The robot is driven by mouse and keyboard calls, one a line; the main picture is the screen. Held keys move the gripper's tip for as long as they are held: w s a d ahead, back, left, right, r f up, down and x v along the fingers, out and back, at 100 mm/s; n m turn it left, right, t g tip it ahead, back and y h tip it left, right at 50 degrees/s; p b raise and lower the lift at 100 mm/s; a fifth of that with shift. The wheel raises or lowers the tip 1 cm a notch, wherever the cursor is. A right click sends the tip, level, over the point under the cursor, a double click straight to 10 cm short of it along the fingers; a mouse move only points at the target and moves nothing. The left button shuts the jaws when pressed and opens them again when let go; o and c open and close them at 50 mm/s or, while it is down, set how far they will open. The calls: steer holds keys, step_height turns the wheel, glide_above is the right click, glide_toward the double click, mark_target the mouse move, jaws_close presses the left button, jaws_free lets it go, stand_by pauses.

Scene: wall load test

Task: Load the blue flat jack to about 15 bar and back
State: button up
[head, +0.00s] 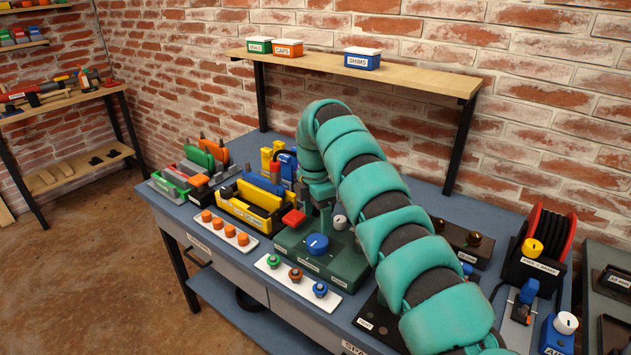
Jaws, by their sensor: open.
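A green box (318,262) on the blue bench carries a large blue knob (318,244), a white-topped knob (340,221) and small labels. A red block-like handle (293,217) sticks out at its left. I cannot tell which part is the blue flat jack, and I see no readable pressure gauge. My gripper (323,205) is open, pointing down over the back of the green box; my arm partly hides it.
A yellow bin (248,209) and colored tools crowd the bench's left. Another white plate (229,232) holds several orange knobs. A hose reel (541,240) and a blue box with a white knob (562,330) stand at right. A shelf (400,76) with small boxes spans behind.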

step_height(320, 180, up, 10)
steer(key=p, duration=0.9)
steer(key=shift+w+r, duration=0.2)
steer(key=shift+a+f, duration=0.1)
stand_by(0.9)
